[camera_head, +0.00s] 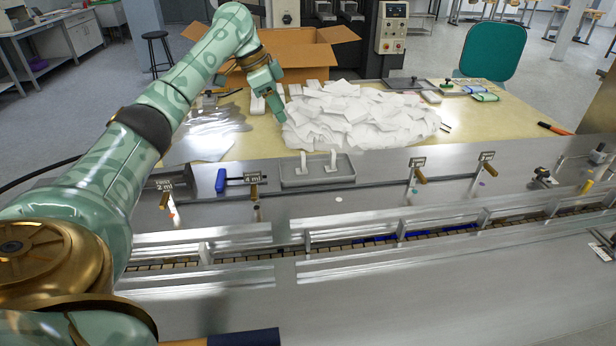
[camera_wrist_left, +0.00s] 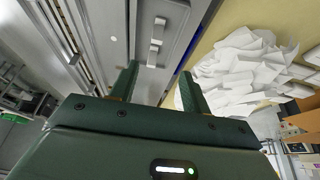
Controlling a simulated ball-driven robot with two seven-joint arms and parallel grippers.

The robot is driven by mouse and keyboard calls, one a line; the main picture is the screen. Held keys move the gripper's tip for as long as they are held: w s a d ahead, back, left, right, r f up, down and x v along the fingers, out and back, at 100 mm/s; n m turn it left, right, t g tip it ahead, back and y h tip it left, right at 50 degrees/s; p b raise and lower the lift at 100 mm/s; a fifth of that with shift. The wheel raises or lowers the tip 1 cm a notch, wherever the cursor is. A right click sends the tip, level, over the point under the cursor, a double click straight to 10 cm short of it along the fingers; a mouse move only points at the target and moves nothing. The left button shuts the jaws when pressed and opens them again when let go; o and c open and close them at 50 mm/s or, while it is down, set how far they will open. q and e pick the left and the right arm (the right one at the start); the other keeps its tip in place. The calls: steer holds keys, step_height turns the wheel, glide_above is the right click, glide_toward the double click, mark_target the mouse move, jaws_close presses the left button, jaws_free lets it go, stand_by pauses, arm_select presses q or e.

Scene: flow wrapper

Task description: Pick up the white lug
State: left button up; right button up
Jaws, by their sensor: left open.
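Two white lugs stand upright on a grey tray (camera_head: 290,179) at the back of the steel machine: a left lug (camera_head: 304,164) and a right lug (camera_head: 332,161). The wrist view shows the same pair, one lug (camera_wrist_left: 159,27) farther up and one lug (camera_wrist_left: 153,55) just ahead of the gap between my fingers. My left gripper (camera_head: 279,100) is beyond the tray, up and left of the lugs, at the left edge of a white heap. Its fingers (camera_wrist_left: 158,68) are apart with nothing between them. My right gripper is not in view.
A big heap of white wrappers (camera_head: 360,115) lies on the yellow table behind the tray. An open cardboard box (camera_head: 300,58) stands behind it. A blue-handled tool (camera_head: 221,180) and small labelled posts are beside the tray. A railed conveyor (camera_head: 400,252) runs in front.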

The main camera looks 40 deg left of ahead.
mark_target(302, 153)
arm_select(q)
steer(key=b+x, duration=0.7)
steer(key=x, duration=0.5)
steer(key=shift+s+a+f, duration=0.1)
steer(key=shift+d+f+b, duration=0.25)
steer(key=shift+f+b, duration=0.3)
steer(key=shift+f, duration=0.05)
steer(key=shift+d+f+b, duration=0.2)
steer(key=shift+f+b, duration=0.35)
steer(key=shift+b+x, duration=0.9)
steer(key=shift+x, duration=0.35)
steer(key=shift+w+d, duration=0.1)
steer(key=shift+w, duration=0.15)
steer(key=shift+s+r, duration=0.1)
steer(key=shift+r, duration=0.15)
jaws_close()
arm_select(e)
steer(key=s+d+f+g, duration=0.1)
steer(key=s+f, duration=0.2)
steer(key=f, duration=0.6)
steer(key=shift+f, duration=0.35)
